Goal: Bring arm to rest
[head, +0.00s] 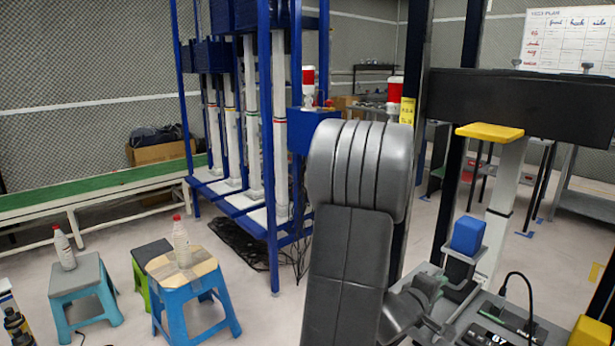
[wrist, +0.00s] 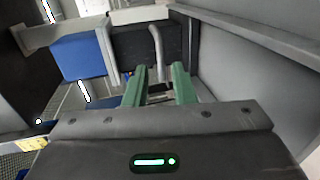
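My arm (head: 350,230) rises large and grey in the middle of the head view, bent at a rounded upper joint. I cannot make out my gripper's fingers in the head view. In the wrist view my gripper (wrist: 161,78) shows two green fingers standing apart, with no held object visible between them. A dark surface and a pale curved tube lie beyond the fingertips.
A blue block (head: 467,235) sits on a grey mount at right, and a blue box-like shape (wrist: 79,56) shows in the wrist view. Stools (head: 195,290) with white bottles stand at left. A blue rack (head: 267,150) stands behind my arm.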

